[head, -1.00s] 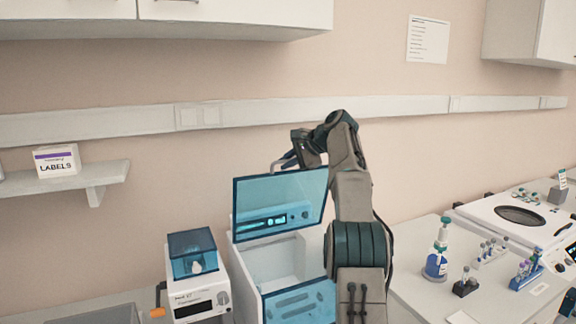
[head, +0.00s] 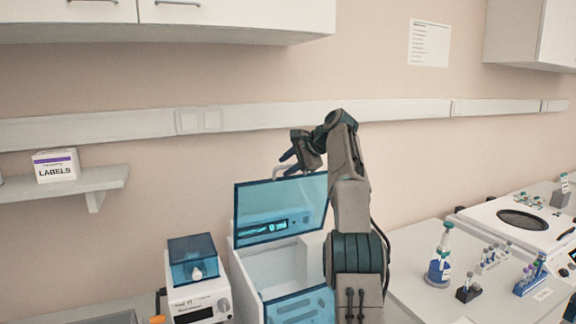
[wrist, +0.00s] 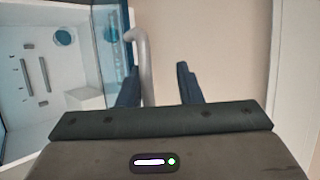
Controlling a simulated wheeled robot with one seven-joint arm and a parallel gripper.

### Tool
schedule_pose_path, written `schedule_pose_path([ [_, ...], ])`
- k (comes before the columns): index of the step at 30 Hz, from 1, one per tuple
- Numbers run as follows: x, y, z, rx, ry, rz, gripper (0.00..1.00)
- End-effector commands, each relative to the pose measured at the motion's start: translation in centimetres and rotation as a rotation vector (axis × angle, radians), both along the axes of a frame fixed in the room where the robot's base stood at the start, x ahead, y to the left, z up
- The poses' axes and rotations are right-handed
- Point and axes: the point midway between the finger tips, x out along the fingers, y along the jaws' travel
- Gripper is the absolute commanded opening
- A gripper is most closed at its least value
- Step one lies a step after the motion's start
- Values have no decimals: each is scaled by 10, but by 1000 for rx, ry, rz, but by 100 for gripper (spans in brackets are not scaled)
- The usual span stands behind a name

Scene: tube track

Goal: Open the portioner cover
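The portioner is a white box (head: 262,266) with a see-through blue cover (head: 258,200). The cover stands raised, near upright, above the box, and the white inside shows below it. A pale curved handle (wrist: 143,62) is at the cover's edge. My gripper (head: 285,164) is at the cover's top edge, by the handle. In the wrist view my gripper (wrist: 158,82) has its two dark fingers apart, with the handle close beside the left finger and a gap to the right finger. I cannot tell whether that finger touches the handle.
A small white device (head: 198,302) with a blue lid stands left of the portioner. On the right are a blue-labelled bottle (head: 439,262), tube racks (head: 468,290) and a white machine (head: 508,222). A shelf with a labels box (head: 55,166) is on the left wall.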

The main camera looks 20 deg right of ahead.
Motion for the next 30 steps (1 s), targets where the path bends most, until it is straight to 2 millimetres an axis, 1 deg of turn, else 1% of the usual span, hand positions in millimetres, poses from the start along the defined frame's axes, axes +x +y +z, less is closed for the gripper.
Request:
schedule_pose_path([
  [8, -1, 0, 1, 1, 1, 2, 32],
  [11, -8, -5, 8, 1, -1, 0, 32],
  [18, -37, -23, 33, 1, -2, -2, 32],
  [24, -47, -29, 42, 0, -1, -2, 32],
  [30, -51, -31, 45, 1, 0, -1, 32],
])
